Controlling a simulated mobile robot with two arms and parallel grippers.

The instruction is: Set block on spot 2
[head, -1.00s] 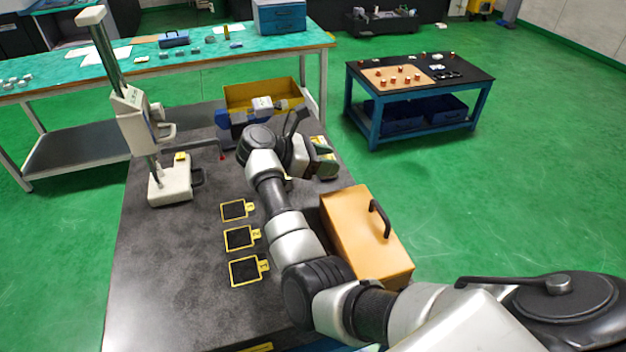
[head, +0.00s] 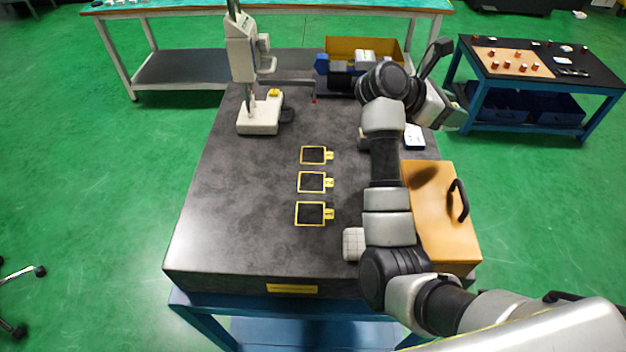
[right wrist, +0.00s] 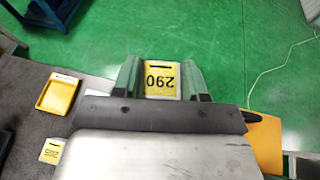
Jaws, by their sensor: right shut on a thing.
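Three yellow-framed dark squares lie in a column on the dark stone table; the middle one, tagged 2, is spot 2 (head: 311,182). All three are empty. My right gripper (head: 458,117) is beyond the table's right edge, far from the spots. The block is hard to make out in the head view. My left gripper is not in view.
A height gauge (head: 258,115) stands left of the spots, its arm reaching right. An orange case (head: 430,205) stands at the table's right edge. A yellow bin (head: 385,47) is at the back. Another numbered block (right wrist: 52,150) and a yellow tray (right wrist: 57,92) lie on the table.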

